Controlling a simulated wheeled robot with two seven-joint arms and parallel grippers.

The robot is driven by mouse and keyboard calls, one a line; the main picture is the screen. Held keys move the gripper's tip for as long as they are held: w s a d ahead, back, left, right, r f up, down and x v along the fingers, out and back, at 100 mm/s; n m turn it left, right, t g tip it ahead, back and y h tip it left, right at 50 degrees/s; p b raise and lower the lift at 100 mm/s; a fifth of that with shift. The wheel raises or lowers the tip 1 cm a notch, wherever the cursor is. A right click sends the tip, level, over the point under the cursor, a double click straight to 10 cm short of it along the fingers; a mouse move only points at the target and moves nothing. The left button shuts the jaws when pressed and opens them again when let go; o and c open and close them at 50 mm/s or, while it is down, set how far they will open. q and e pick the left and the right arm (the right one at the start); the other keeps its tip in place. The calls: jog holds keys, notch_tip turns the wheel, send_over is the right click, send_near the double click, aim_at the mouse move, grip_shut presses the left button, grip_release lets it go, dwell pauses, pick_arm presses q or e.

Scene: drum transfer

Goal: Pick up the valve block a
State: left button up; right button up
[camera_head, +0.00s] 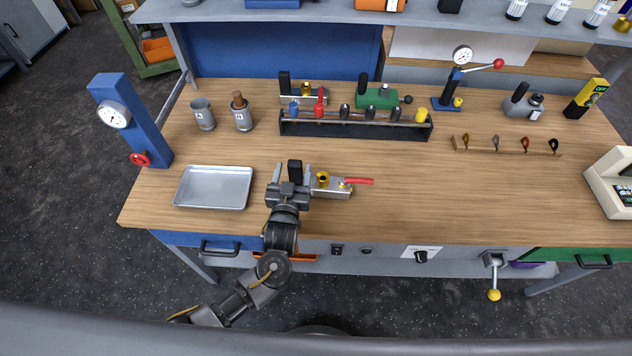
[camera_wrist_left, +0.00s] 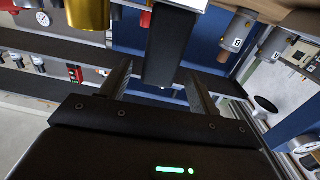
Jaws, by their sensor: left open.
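A silver valve block (camera_head: 333,193) with a brass port (camera_head: 322,179) and a red lever lies near the front of the workbench. A black upright grip (camera_head: 295,167) stands at its left end. My left gripper (camera_head: 292,174) is open, with one finger on each side of this grip. In the left wrist view, the black grip (camera_wrist_left: 172,50) rises between the open fingers of my gripper (camera_wrist_left: 160,88), and the brass port (camera_wrist_left: 88,12) is at upper left. I cannot tell whether the fingers touch it. A similar block (camera_head: 308,98) sits farther back. No label a is readable.
A metal tray (camera_head: 213,188) lies left of my gripper. A black rack (camera_head: 355,128) with coloured tools stands behind the block.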

aim_at(296, 160)
pick_arm(q)
jog(key=w+p, duration=0.1)
jog(key=w, duration=0.3)
jog(key=shift+w+d, duration=0.15)
jog(key=shift+d, duration=0.05)
grip_shut()
dwell(0.5)
